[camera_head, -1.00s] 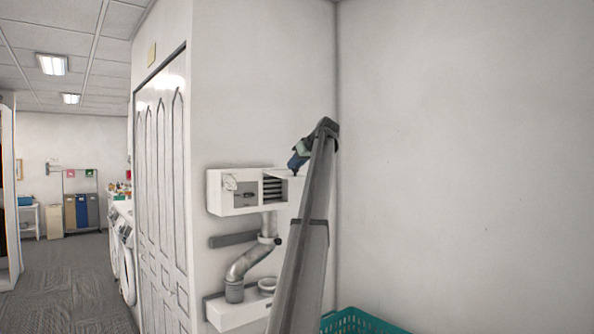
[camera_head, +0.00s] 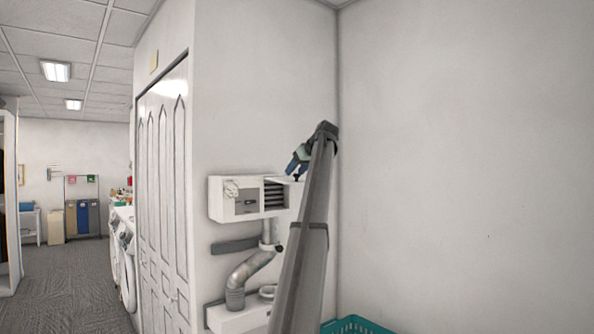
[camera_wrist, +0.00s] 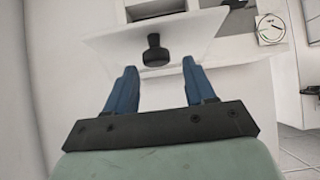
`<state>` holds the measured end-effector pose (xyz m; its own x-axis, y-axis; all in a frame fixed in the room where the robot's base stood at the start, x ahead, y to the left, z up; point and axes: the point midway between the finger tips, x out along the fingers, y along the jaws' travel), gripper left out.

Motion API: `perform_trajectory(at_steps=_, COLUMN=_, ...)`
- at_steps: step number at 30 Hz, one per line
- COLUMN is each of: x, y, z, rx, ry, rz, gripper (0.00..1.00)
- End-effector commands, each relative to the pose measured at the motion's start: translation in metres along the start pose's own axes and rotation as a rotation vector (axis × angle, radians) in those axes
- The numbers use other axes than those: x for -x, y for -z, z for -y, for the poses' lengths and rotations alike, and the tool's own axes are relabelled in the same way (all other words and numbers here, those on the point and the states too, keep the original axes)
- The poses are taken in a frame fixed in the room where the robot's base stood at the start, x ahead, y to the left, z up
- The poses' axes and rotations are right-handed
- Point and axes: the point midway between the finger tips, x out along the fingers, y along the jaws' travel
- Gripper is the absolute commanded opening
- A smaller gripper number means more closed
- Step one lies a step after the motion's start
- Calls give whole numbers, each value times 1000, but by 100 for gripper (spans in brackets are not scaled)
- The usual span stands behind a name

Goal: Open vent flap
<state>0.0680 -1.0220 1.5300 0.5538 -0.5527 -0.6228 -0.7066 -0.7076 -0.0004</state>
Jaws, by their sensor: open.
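A white wall-mounted vent box (camera_head: 236,208) has dark louvers (camera_head: 275,194) at its right end. In the wrist view, the white vent flap (camera_wrist: 105,42) stands out at an angle from a dark opening. A black knob (camera_wrist: 154,50) sits on the flap. My gripper (camera_wrist: 158,66) has its two blue fingers apart, one on each side below the knob, with nothing held; contact with the flap cannot be told. In the head view, my gripper (camera_head: 293,171) is above the box's right end, and my arm hides what lies behind it.
A grey duct pipe (camera_head: 250,268) runs below the box to a lower white ledge (camera_head: 235,318). A teal basket (camera_head: 355,325) is at the bottom. A panelled door (camera_head: 163,190) is on the left. The wall to the right is bare.

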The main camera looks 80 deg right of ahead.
Motion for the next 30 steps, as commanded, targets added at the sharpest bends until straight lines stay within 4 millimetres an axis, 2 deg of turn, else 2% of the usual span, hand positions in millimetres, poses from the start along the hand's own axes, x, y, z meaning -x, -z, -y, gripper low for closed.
perform_trajectory(at_steps=7, x=2, y=0, z=0, rx=0, ry=-1, rz=0, gripper=54)
perform_trajectory(at_steps=11, x=11, y=0, z=0, rx=0, ry=-1, rz=0, gripper=54)
perform_trajectory(at_steps=14, x=25, y=0, z=0, rx=0, ry=-2, rz=0, gripper=54)
perform_trajectory(at_steps=24, x=91, y=0, z=-1, rx=0, ry=-2, rz=0, gripper=54)
perform_trajectory(at_steps=30, x=120, y=0, z=0, rx=0, ry=-1, rz=0, gripper=54)
